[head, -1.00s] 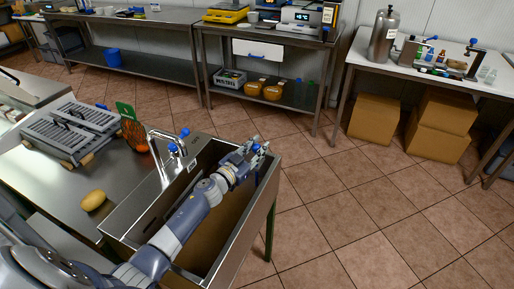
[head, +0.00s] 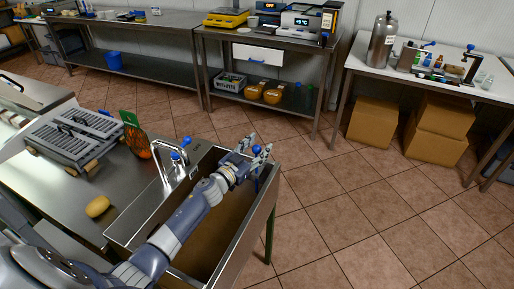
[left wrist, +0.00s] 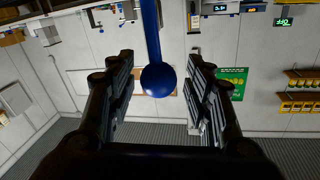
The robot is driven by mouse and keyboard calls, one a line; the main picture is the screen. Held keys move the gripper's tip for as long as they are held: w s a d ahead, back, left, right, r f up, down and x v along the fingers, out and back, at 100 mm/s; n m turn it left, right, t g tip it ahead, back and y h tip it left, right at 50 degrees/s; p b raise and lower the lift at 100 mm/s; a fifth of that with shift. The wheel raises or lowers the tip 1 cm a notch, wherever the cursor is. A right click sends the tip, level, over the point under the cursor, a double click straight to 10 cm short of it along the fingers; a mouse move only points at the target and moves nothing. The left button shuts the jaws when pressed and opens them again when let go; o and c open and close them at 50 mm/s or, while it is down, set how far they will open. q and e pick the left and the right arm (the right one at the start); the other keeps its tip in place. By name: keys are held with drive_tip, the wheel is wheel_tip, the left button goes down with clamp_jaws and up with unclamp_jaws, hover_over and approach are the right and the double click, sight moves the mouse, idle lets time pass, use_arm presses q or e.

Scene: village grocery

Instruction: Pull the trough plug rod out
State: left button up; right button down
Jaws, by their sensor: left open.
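The trough (head: 243,233) is a deep steel basin in the middle foreground of the head view. The plug rod (left wrist: 152,35) is blue with a round ball end. In the left wrist view it comes down from the top edge, and its ball lies between the two fingers, with visible space on both sides. In the head view a blue knob (head: 256,150) shows at the fingertips. My left gripper (head: 260,148) is open over the trough's far end, around the rod and not closed on it. The plug is hidden. My right gripper is not seen.
A steel tap with blue handles (head: 176,163) stands on the trough's left rim. A yellow potato-like item (head: 97,207) and a grey rack (head: 78,140) are on the counter to the left. Tiled floor to the right of the trough is clear.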

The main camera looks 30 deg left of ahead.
use_arm(q)
drive_tip(key=shift+s+f, duration=0.15)
drive_tip(key=shift+s, duration=0.05)
drive_tip(key=s+a, duration=0.1)
drive_tip(key=s, duration=1)
drive_tip(key=shift+s+a, duration=0.25)
drive_tip(key=shift+a, duration=0.1)
drive_tip(key=shift+r, duration=0.25)
